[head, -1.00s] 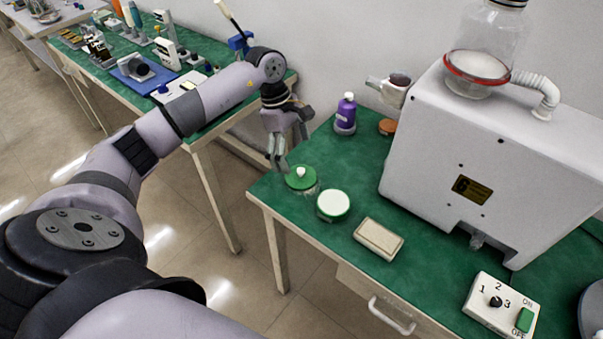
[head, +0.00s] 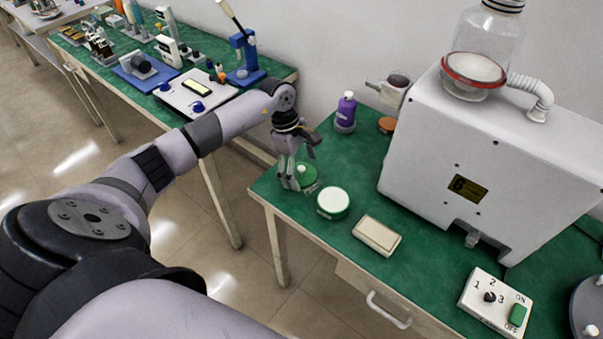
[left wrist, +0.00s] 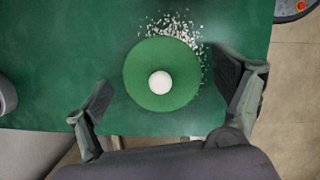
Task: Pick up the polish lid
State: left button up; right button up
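A round green lid with a white knob, which looks like the polish lid (left wrist: 181,94), lies near the table's left edge. In the head view the lid (head: 308,174) is partly hidden behind my left gripper (head: 290,184). In the left wrist view my left gripper (left wrist: 166,92) is open, with one finger on each side of the lid's near part and visible gaps between. Nothing is held. Whether the fingertips are level with the lid I cannot tell. My right gripper is not in view.
A round pale-topped green tin (head: 333,202) stands close to the lid, with a beige block (head: 377,236) beyond it. White granules (left wrist: 172,25) lie beside the lid. A purple bottle (head: 346,112) and a large white machine (head: 440,140) stand farther back.

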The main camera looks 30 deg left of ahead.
pick_arm(q)
jog(key=c, duration=0.9)
jog(key=shift+r, duration=0.1)
